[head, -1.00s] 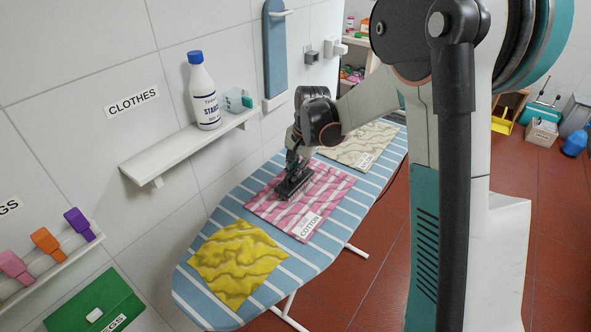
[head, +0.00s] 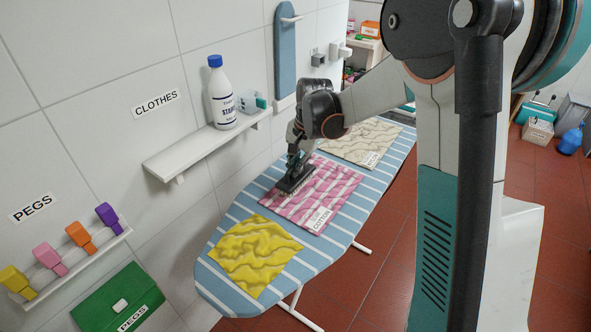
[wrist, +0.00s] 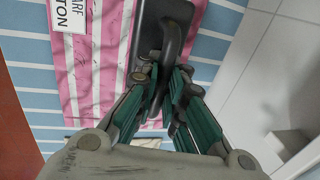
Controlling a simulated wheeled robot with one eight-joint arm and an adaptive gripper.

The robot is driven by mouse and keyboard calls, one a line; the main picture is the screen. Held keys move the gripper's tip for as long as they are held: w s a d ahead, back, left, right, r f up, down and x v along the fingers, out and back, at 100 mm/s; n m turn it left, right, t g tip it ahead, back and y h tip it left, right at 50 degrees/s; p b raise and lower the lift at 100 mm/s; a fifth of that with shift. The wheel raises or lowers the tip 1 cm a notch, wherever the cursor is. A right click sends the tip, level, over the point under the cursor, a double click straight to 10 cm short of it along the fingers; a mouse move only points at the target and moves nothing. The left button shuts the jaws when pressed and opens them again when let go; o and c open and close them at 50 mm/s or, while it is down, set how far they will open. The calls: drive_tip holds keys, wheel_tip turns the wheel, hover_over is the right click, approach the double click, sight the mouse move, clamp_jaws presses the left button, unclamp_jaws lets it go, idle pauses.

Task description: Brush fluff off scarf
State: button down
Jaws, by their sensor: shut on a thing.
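A pink and white striped scarf (head: 325,190) lies on the blue striped ironing board, with a white label ending in "COTTON". In the wrist view the scarf (wrist: 95,65) shows small dark marks on its surface. My gripper (head: 297,160) is shut on the handle of a dark brush (head: 290,183). The brush is over the left part of the scarf, bristles down; I cannot tell whether they touch the cloth. In the wrist view the brush (wrist: 152,35) has a dark back, and its handle sits between my green fingers (wrist: 165,80).
On the ironing board (head: 222,232), a wrinkled yellow cloth (head: 255,258) lies nearer and a beige cloth (head: 355,143) farther. A wall shelf (head: 190,155) with a starch bottle (head: 221,95) runs along the left. Colored pegs (head: 78,234) and a green case (head: 110,300) are at lower left.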

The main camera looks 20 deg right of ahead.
drive_tip(key=shift+r+p, duration=1.05)
drive_tip(key=shift+r, duration=0.85)
